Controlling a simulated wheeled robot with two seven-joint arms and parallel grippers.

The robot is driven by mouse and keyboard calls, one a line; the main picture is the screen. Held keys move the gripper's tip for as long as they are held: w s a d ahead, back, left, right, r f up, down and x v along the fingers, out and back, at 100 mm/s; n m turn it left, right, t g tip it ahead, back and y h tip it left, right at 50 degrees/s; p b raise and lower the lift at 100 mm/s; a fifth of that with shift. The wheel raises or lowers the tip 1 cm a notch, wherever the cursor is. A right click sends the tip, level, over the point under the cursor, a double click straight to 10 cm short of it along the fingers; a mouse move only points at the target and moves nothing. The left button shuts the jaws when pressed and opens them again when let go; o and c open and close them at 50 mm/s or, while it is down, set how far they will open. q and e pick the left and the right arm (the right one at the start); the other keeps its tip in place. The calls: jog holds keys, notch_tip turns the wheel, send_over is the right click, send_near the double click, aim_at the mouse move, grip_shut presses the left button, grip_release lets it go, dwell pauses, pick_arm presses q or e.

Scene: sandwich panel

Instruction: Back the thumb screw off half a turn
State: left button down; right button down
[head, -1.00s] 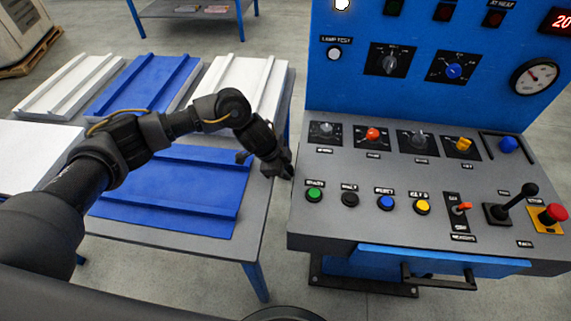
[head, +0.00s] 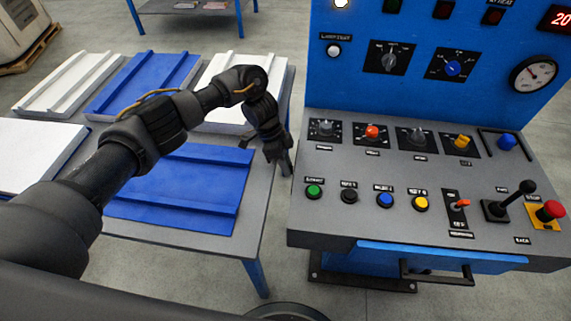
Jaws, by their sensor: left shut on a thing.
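My left gripper (head: 285,168) reaches over the table to the left edge of the grey control console (head: 300,222). It points downward and is shut at that edge. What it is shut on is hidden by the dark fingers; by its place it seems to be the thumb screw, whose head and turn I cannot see. My right gripper is not in the head view.
The console top carries a green button (head: 314,191), a blue button (head: 386,200), a red selector knob (head: 373,132) and a black lever (head: 520,194). Blue and white panels (head: 185,205) lie on the table under my arm. A narrow gap separates table and console.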

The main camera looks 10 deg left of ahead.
pick_arm(q)
jog(key=c, duration=1.2)
grip_release()
jog(key=v, duration=1)
jog(key=shift+a+r+p, duration=0.2)
jog(key=shift+r+p, duration=0.15)
jog(key=shift+p, duration=0.05)
